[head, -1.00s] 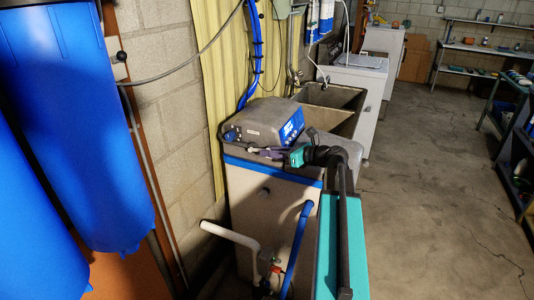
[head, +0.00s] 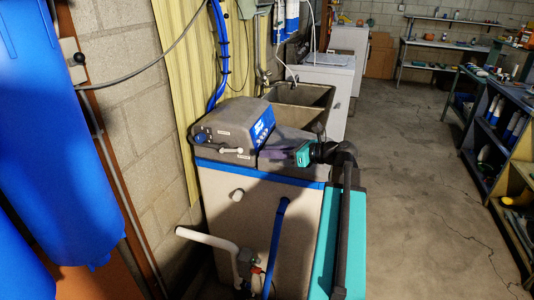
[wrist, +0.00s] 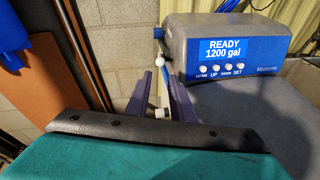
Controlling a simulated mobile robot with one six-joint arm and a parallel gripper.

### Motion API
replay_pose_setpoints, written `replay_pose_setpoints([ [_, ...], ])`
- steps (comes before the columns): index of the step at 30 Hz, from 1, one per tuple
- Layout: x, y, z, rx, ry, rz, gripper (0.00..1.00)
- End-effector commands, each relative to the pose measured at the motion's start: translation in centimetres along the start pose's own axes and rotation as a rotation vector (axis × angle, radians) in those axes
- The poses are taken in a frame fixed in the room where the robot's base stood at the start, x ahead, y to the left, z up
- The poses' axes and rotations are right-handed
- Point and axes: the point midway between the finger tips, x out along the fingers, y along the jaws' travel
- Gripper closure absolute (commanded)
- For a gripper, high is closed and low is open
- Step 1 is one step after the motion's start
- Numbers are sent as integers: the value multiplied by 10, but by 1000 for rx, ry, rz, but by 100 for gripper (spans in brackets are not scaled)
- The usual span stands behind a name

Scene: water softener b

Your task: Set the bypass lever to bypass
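The grey softener control head (head: 240,125) sits on top of the softener cabinet; its blue display reads READY, 1200 gal in the wrist view (wrist: 228,47). The white bypass lever (head: 231,150) is on its near side, roughly level in the head view. In the wrist view my gripper (wrist: 157,72) is open, with nothing held. The label wording is too small to read.
A blue pipe (head: 276,245) and a white pipe (head: 208,240) rise in front of the cabinet. Large blue tanks (head: 75,140) stand at the left. A sink (head: 300,105) is behind. The floor (head: 410,190) at the right is clear, bounded by a shelf (head: 495,125).

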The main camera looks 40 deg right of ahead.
Motion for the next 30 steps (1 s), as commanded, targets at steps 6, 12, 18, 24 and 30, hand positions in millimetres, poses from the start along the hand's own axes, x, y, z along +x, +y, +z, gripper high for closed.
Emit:
replay_pose_setpoints([
  [6, 0, 0, 0, 0, 0, 0, 79],
  [12, 3, 1, -5, -6, 8, 3, 100],
  [18, 29, 9, -36, -63, 68, 29, 100],
  [24, 76, 31, -103, -195, 192, 100, 100],
  [30, 121, 67, -184, -372, 332, 218, 100],
])
